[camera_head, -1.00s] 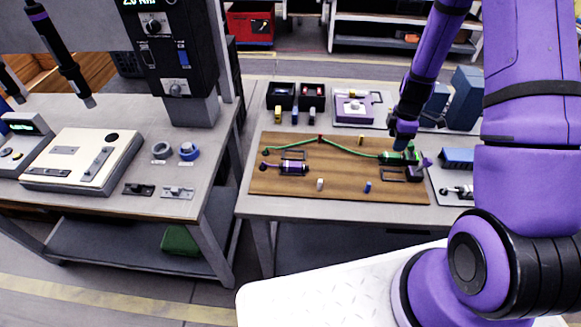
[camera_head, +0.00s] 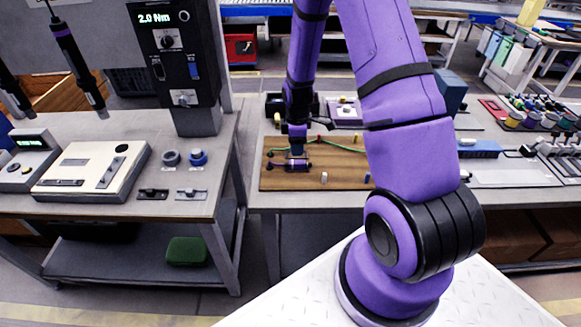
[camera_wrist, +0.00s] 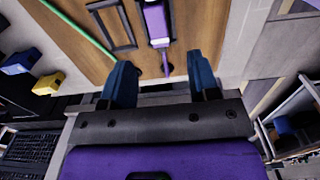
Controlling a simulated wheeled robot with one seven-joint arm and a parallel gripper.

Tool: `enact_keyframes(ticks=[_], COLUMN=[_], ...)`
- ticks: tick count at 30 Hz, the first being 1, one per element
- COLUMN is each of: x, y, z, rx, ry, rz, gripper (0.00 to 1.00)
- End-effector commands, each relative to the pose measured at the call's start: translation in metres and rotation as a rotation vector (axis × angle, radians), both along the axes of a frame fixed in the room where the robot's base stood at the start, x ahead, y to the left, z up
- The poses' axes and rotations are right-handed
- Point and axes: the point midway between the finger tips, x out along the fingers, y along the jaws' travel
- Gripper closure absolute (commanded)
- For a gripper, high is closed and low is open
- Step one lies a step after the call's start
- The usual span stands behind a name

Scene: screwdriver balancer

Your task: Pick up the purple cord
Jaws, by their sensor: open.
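The purple piece that fits the cord (camera_wrist: 157,22) has a light purple body with dark ends and a thin purple tip. It lies on the wooden board (camera_wrist: 60,40) in the wrist view, its tip pointing down between my fingers. In the head view, the purple piece (camera_head: 291,165) lies at the board's left end, partly covered by my gripper (camera_head: 297,152). In the wrist view, my gripper (camera_wrist: 162,80) is open, with one blue finger on each side of the tip. No grip on the piece shows.
A green cord (camera_wrist: 85,28) and a dark rectangular frame (camera_wrist: 112,24) lie beside the purple piece. Yellow (camera_wrist: 47,83) and blue (camera_wrist: 20,61) blocks are at the wrist view's left. A white peg (camera_head: 324,178) stands on the board. My arm hides the board's right part.

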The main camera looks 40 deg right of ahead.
Motion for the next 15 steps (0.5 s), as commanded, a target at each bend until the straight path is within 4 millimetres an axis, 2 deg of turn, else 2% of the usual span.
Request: enact_keyframes(ticks=[3,11,15], x=[0.000,0.000,-0.001], y=[0.000,-0.001,-0.002], z=[-0.016,-0.031,-0.048], rx=[0.001,0.001,0.001], ry=[0.002,0.001,0.004], rz=[0.000,0.001,0.000], gripper=[0.45,0.45,0.45])
